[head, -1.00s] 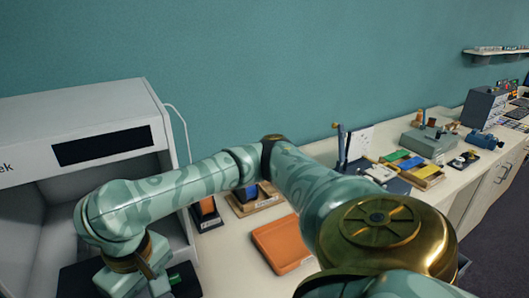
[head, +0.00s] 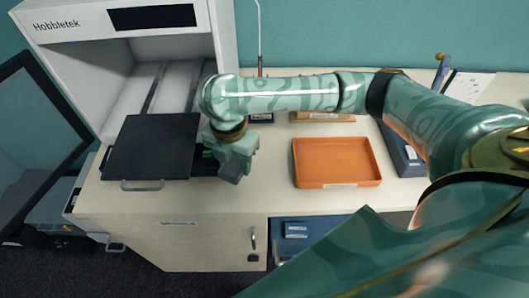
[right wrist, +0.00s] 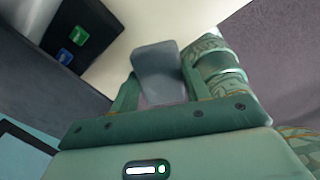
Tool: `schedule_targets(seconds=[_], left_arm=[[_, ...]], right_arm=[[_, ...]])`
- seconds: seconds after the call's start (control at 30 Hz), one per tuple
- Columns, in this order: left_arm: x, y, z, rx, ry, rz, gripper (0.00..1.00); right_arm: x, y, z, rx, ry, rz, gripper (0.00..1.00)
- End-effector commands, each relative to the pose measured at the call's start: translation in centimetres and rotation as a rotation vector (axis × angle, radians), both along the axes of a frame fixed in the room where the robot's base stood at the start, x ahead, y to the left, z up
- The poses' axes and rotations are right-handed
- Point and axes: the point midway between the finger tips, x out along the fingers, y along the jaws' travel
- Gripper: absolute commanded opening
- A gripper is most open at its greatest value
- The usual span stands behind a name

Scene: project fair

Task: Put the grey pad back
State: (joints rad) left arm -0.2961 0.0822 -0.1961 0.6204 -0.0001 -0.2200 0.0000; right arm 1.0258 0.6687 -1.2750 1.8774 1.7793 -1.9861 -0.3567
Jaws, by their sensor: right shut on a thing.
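My right gripper (head: 236,166) is shut on a small grey pad, just right of a dark square plate in the head view. The grey pad (right wrist: 157,72) shows between the two green fingers in the right wrist view, as a smooth, rounded-edged grey piece. In the head view a darker grey piece (head: 231,174) shows at the gripper's tip, over the counter's front part. I cannot tell whether it touches the counter. My left gripper is not in view.
The dark plate (head: 152,147) with a front handle sticks out of the white Hobbletek cabinet (head: 100,45). The cabinet's glass door (head: 38,135) is open at left. An orange tray (head: 336,163) sits empty on the counter, right of the gripper. A wooden holder (head: 322,117) stands behind it.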

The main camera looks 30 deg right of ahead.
Motion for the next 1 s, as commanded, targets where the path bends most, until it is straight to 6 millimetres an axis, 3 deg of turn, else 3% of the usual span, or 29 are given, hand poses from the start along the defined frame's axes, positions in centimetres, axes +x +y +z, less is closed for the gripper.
schedule_targets(seconds=[0.17,0.4,0.5,0.63,0.87,1.0], left_arm=[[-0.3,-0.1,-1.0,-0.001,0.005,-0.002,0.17],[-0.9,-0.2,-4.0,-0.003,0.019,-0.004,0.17],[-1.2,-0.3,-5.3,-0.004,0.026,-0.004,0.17],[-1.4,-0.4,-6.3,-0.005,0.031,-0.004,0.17],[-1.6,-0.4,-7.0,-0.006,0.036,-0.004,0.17],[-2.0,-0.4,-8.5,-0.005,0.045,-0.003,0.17]], right_arm=[[1.0,-1.8,-1.5,-0.002,0.002,0.056,0.25],[4.2,-8.0,-5.0,-0.001,0.004,0.052,0.25],[5.0,-9.6,-7.2,-0.001,0.007,0.055,0.25],[5.7,-11.0,-8.9,0.0,0.004,0.057,0.25],[6.4,-12.1,-10.1,0.0,0.001,0.058,0.25],[6.4,-12.4,-12.7,-0.001,0.004,0.06,0.25]])
